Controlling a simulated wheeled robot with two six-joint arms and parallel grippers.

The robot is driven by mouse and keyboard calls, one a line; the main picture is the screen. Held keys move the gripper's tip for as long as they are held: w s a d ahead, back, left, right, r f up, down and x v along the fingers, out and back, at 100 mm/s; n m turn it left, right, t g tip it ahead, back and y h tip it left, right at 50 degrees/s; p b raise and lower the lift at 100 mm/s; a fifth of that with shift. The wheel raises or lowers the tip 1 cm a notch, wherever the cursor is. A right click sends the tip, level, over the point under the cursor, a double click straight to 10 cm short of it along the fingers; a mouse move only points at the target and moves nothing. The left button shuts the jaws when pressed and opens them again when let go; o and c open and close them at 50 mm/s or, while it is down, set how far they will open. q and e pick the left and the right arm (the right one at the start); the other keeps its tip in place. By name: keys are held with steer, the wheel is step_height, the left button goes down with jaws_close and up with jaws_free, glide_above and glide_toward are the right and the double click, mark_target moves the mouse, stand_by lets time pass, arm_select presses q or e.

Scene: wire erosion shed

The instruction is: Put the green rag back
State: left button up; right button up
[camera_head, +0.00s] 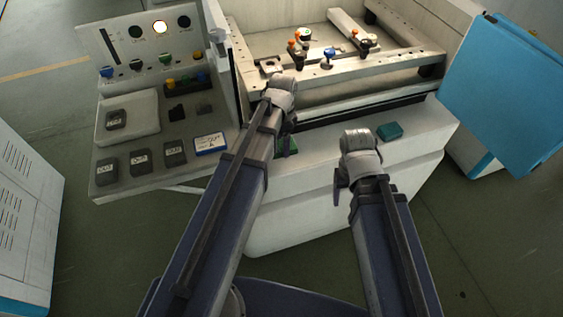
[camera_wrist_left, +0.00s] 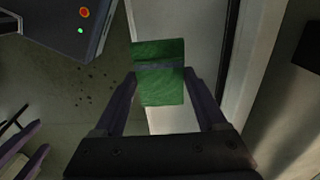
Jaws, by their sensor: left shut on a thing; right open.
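The green rag (camera_wrist_left: 160,58) sits between the two fingers of my left gripper (camera_wrist_left: 160,82) in the left wrist view. The gripper is shut on it, and the rag stands out past the fingertips. In the head view only a small part of the rag (camera_head: 291,147) shows beside my left gripper (camera_head: 281,143), at the front of the white machine; the arm hides the rest. My right gripper (camera_head: 343,184) is open and empty, in front of the machine's white face.
A teal block (camera_head: 390,131) lies on the machine's front ledge (camera_head: 345,142). Behind it is the work tank with clamps and coloured knobs (camera_head: 328,57). A control console (camera_head: 150,130) stands left, and a blue panel (camera_head: 505,95) hangs at the right.

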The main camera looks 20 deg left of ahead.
mark_target(283, 164)
arm_select(q)
steer(key=shift+f+b, duration=3.2)
steer(key=shift+f, duration=0.6)
steer(key=shift+r, duration=0.15)
steer(key=o, duration=1)
steer(key=shift+f, duration=0.2)
steer(key=shift+o, duration=0.7)
steer(key=shift+d, duration=0.1)
steer(key=shift+s, duration=0.1)
